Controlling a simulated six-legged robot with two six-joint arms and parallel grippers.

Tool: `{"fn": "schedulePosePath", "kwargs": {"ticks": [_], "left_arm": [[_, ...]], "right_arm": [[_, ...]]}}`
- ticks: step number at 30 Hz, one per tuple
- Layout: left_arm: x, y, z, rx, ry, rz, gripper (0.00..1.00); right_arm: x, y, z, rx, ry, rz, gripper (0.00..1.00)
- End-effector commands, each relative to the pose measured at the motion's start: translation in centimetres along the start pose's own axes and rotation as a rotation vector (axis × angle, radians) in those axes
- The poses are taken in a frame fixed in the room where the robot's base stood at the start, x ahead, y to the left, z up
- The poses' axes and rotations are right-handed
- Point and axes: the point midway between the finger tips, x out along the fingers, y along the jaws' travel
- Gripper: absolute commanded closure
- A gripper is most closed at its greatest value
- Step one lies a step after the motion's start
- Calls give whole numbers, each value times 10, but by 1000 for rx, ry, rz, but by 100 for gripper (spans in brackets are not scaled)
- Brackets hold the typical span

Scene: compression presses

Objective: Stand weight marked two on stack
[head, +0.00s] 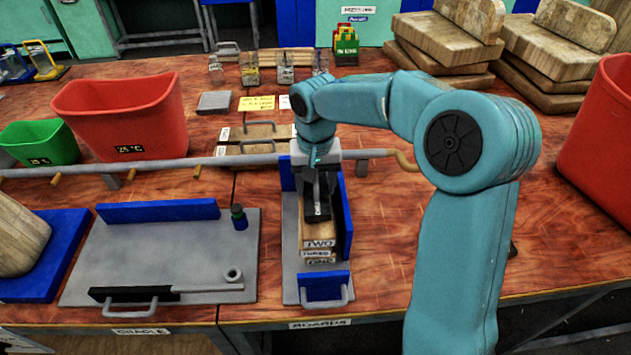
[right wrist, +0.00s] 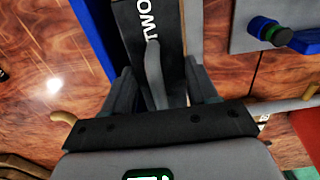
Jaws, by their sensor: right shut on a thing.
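The weight marked TWO (right wrist: 148,20) is a dark block with white letters and a grey handle in the right wrist view. My right gripper (right wrist: 160,88) is shut on it, its fingers either side of the handle. In the head view the right gripper (head: 318,188) points down over the stack, with the dark weight (head: 318,213) under it. The stack (head: 318,253) is pale boards with front labels TWO, THREE and ONE, on a grey tray (head: 291,270) with blue walls. The weight is right over or on the stack; contact is hidden. My left gripper is out of view.
A grey plate (head: 160,255) with a blue wall, a dark bar and a knob lies left of the tray. A grey rail (head: 150,167) runs behind. A red bin (head: 125,115), green bin (head: 38,143) and wooden boards (head: 550,55) stand farther back.

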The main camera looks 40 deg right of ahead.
Motion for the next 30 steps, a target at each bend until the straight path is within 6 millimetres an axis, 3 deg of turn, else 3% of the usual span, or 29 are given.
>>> {"fn": "schedulePosePath", "kwargs": {"ticks": [15,16,18,26,30], "left_arm": [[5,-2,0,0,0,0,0],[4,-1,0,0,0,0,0],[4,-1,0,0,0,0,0],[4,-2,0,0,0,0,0],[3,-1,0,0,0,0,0]], "right_arm": [[5,0,-1,1,4,-2,100],[4,0,-1,1,4,-2,32],[5,0,-1,1,3,-1,12],[7,0,0,0,-3,1,12],[-3,0,0,0,0,0,12]]}}
